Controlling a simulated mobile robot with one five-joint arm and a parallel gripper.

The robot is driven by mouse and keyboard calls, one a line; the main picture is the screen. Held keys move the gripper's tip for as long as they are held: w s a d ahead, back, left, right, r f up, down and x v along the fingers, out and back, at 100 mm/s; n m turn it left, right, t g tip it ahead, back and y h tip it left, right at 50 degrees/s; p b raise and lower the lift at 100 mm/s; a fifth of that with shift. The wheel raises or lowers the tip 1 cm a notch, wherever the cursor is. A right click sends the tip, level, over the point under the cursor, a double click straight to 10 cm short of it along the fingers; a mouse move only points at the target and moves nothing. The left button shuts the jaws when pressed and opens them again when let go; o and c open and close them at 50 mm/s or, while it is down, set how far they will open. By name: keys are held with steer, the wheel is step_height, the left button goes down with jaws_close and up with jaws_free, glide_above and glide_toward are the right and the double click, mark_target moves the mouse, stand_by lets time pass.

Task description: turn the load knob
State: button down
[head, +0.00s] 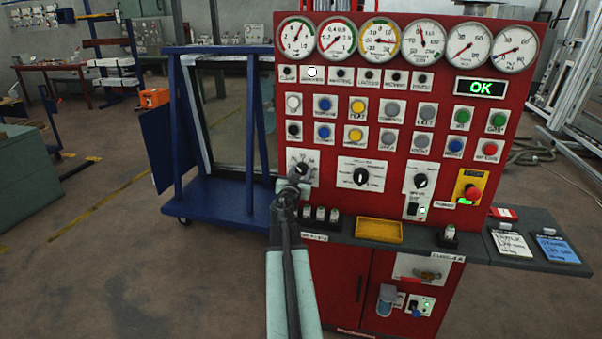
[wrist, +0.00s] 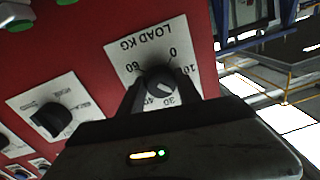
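The load knob (wrist: 160,82) is a dark round knob on a white plate (wrist: 140,45) marked LOAD KG, upside down in the wrist view. My gripper (wrist: 160,90) is at the knob, with one dark finger on each side of it. I cannot tell whether the fingers press on the knob or stand just clear of it. In the head view my gripper (head: 298,175) is in front of the plate at the lower left of the red panel (head: 330,200) and covers most of the knob.
A second black knob (head: 361,177) is right of the load knob, with a speed knob (head: 420,181) and a red emergency button (head: 472,191) farther right. A grey shelf with a yellow tray (head: 379,230) juts out below. A blue frame cart (head: 225,195) stands close on the left.

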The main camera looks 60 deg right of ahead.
steer(key=shift+w+a+n, duration=0.1)
steer(key=shift+w+n, duration=0.1)
steer(key=shift+n, duration=0.5)
steer(key=c, duration=0.8)
jaws_free()
steer(key=shift+c, duration=0.2)
steer(key=shift+s+a, duration=0.1)
steer(key=shift+a, duration=0.05)
steer(key=v, duration=0.7)
steer(key=shift+a, duration=0.25)
steer(key=shift+s, duration=0.1)
